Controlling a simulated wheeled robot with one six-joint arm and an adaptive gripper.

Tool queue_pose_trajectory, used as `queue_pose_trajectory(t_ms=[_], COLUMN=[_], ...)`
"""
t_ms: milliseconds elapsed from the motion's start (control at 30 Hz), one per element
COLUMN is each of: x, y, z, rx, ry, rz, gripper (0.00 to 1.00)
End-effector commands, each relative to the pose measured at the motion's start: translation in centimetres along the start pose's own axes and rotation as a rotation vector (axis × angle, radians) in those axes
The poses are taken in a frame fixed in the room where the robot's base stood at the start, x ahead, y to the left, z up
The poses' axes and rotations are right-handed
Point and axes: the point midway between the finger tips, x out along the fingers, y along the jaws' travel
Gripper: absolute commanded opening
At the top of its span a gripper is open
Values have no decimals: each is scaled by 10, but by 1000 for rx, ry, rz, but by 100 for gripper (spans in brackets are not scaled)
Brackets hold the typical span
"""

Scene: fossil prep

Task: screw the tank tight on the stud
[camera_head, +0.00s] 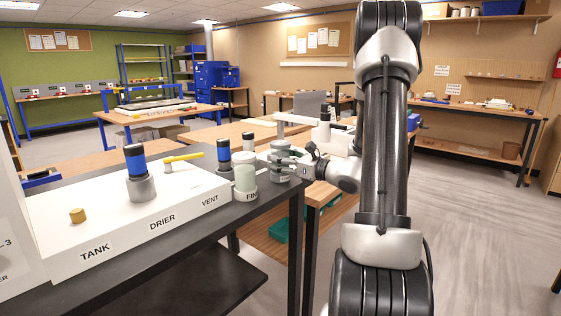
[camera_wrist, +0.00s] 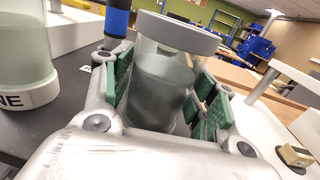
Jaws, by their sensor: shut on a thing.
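My gripper (camera_head: 284,160) is shut on a cloudy, see-through tank (camera_wrist: 160,85) with a grey collar (camera_wrist: 175,32) at its upper end. The green finger pads press on both sides of it in the wrist view. In the head view the held tank is mostly hidden by the fingers, beyond the end of the white panel (camera_head: 130,215). I cannot tell whether its lower end touches anything. A brass stud (camera_head: 78,215) stands bare on the panel behind the TANK label, far to the left of my gripper.
A second cloudy jar (camera_head: 245,178) stands in a white ring marked FINE, close left of my gripper. A blue-and-black cylinder (camera_head: 136,160) sits in a grey cup by DRIER. A yellow lever (camera_head: 184,157) is behind it.

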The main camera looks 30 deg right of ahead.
Motion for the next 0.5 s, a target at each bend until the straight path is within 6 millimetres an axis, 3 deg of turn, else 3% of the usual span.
queue_pose_trajectory(t_ms=[267,500], x=[0,0], y=[0,0], z=[10,60], rx=[-4,-8], ry=[-2,-2], rz=[0,0], gripper=[24,24])
